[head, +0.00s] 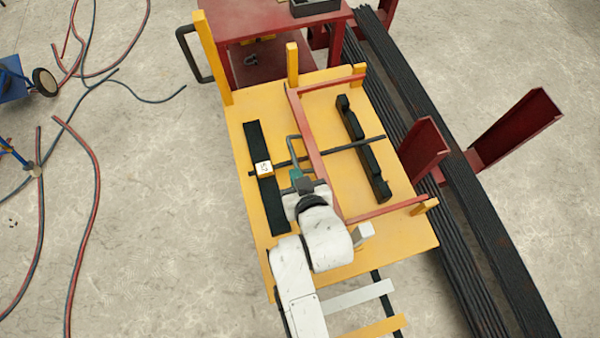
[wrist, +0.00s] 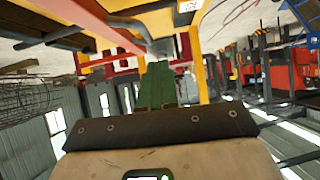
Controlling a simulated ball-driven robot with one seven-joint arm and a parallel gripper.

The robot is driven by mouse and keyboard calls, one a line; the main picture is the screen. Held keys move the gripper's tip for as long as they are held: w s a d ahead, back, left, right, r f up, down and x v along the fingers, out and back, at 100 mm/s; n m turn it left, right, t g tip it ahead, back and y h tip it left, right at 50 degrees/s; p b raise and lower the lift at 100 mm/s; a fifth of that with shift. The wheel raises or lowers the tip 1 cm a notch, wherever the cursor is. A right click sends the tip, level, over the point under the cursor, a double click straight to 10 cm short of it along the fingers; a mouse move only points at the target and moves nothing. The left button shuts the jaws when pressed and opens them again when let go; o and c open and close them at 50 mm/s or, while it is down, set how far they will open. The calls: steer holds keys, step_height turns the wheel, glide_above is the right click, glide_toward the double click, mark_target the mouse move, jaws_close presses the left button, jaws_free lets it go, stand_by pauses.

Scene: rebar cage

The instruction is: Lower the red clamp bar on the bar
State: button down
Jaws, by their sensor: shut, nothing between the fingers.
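The red clamp bar (head: 312,140) is the long side of a red frame on the yellow table. In the head view it crosses the dark bar (head: 345,147). A grey bent handle (head: 292,139) is on its left side. My gripper (head: 297,176) is just left of the clamp bar, close to the handle's lower end; contact cannot be told. Its green fingers (wrist: 160,82) are shut and empty in the wrist view. A red beam (wrist: 90,20) shows at upper left there, probably the clamp bar. My wrist hides part of the clamp bar's near end.
The yellow table (head: 405,235) carries a flat black strip (head: 262,140) with a numbered tag (head: 264,169) and a notched black block (head: 362,145) under the bar. Yellow posts (head: 292,62) stand at the back. Red racks with black rods (head: 465,190) stand right. Hoses lie left.

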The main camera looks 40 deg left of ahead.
steer(key=v, duration=0.7)
steer(key=shift+s+a+r, duration=0.15)
steer(key=shift+s+a, duration=0.05)
steer(key=shift+s, duration=0.15)
